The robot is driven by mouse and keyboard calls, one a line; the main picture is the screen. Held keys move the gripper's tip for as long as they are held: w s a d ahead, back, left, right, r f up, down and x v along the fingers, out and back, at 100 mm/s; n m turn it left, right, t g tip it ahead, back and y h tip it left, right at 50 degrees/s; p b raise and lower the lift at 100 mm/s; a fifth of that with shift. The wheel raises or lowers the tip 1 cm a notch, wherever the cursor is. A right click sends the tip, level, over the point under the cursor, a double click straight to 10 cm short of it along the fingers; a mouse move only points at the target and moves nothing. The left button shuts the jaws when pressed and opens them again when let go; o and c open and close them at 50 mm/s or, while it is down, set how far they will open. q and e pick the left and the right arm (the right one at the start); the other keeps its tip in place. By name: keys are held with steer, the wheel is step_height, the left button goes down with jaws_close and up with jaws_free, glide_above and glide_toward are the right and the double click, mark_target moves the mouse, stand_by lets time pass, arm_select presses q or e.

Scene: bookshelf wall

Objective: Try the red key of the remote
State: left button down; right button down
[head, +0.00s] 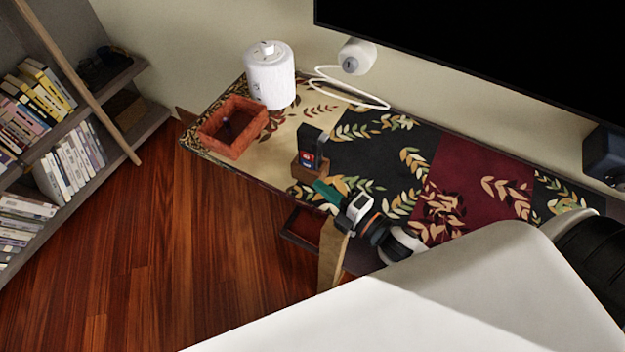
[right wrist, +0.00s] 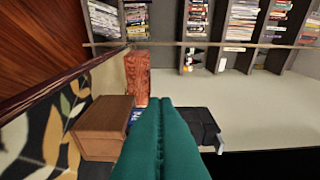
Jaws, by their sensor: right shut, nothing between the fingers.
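A dark upright object (head: 313,140), which may be the remote, stands at a small brown wooden holder (head: 312,171) on the patterned runner. A small blue and red patch shows low on its front; I cannot make out single keys. My right gripper (head: 322,190) has green fingers, pressed together and empty, close to the holder on its near side. In the right wrist view the shut fingers (right wrist: 165,103) point toward the holder (right wrist: 101,127) and the dark object (right wrist: 199,124), partly hiding both. Contact cannot be told. My left gripper is not in view.
A red-orange box (head: 233,127) and a white cylindrical device (head: 270,75) stand at the runner's left end. A white cable (head: 345,92) lies behind. A large black screen (head: 500,55) hangs above. Bookshelves (head: 60,130) stand at left, with open wooden floor (head: 170,250) between.

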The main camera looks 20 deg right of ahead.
steer(key=shift+v, duration=2.3)
steer(key=shift+a+r, duration=0.1)
steer(key=shift+a, duration=0.1)
